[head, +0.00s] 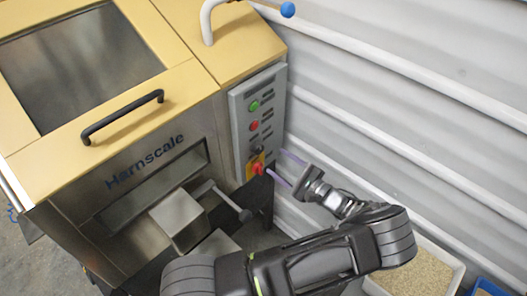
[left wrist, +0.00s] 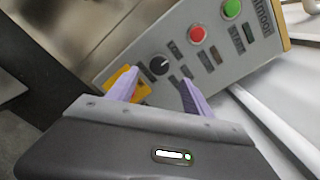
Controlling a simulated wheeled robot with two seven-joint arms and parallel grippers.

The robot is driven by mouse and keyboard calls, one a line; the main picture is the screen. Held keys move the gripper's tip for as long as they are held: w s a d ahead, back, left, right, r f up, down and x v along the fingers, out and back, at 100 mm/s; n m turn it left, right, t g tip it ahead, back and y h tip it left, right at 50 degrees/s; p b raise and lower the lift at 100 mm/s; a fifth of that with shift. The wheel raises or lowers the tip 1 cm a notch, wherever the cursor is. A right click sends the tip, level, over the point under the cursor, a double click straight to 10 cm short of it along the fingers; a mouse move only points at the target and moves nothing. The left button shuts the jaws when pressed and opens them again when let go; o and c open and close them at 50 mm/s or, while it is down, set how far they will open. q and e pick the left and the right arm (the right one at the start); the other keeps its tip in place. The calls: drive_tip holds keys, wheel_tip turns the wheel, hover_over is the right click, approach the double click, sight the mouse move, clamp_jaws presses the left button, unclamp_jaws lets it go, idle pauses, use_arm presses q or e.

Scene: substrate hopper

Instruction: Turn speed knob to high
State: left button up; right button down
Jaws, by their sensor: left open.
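The black speed knob (left wrist: 160,66) is a round dial with a pale pointer mark on the grey control panel (head: 239,118). In the head view the knob (head: 259,150) is small, low on the panel, and its setting is too small to read. My left gripper (head: 277,163) is open beside the panel's lower part, its purple fingers pointing at it. In the left wrist view the gripper's fingers (left wrist: 161,78) frame the knob from either side, apart from it as far as I can tell. My right gripper is not in view.
A yellow switch plate (left wrist: 113,75) with a red handle sits below the knob, partly behind one finger. A red button (head: 253,125) and a green button (head: 254,106) are above. A metal lever (head: 230,203) juts out left of my gripper. A corrugated wall (head: 400,100) stands at right.

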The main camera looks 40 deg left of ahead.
sight(260, 151)
use_arm(q)
drive_tip(key=a, duration=0.2)
drive_tip(key=a+p, duration=0.1)
drive_tip(key=a, duration=0.2)
drive_tip(key=a+p, duration=0.1)
drive_tip(key=a, duration=0.1)
drive_tip(key=shift+w+a, duration=0.25)
drive_tip(key=shift+w, duration=0.05)
drive_tip(key=shift+c, duration=0.3)
clamp_jaws()
